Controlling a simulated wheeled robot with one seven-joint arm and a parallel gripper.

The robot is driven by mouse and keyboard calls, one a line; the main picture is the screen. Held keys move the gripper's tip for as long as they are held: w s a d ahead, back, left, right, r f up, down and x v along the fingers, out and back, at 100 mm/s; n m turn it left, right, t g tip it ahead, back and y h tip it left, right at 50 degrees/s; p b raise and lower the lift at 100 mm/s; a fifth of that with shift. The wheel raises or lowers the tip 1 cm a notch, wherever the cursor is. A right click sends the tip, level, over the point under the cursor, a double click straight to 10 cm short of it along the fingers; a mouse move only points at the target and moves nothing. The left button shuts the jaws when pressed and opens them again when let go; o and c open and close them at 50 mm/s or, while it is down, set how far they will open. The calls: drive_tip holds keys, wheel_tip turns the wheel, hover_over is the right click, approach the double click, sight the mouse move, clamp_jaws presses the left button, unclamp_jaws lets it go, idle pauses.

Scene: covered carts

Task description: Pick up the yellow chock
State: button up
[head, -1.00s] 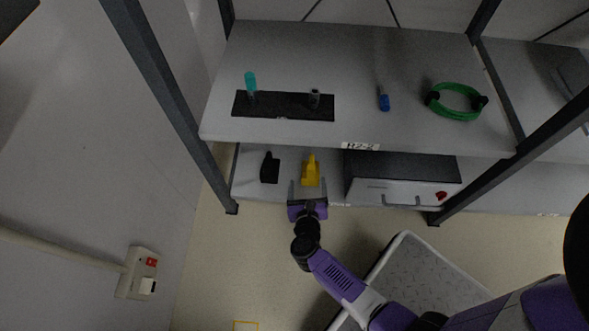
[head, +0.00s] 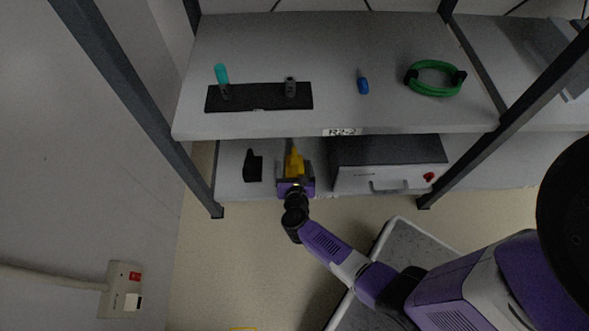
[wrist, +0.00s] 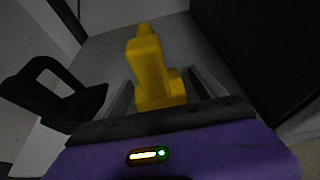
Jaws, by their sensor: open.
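The yellow chock (head: 294,163) stands on the lower shelf, between a black chock-like object and a grey box. It also shows in the wrist view (wrist: 152,68), upright with its narrow part rising. My gripper (head: 295,174) is at the front of the lower shelf, its fingers reaching in on both sides of the chock. In the wrist view my gripper (wrist: 160,98) is open, with one grey finger on each side of the yellow chock's base. I cannot tell whether either finger touches it. The chock's lower front is partly hidden behind the gripper body.
A black object with a handle (head: 253,167) stands just left. A grey box with a dark top (head: 388,165) stands close on the right. The upper shelf (head: 330,50) overhangs, holding a black mat (head: 258,98), a blue item (head: 363,86) and a green coil (head: 435,92).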

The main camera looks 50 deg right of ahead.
drive_tip(key=c, duration=1.7)
clamp_jaws()
drive_tip(key=shift+r, duration=0.15)
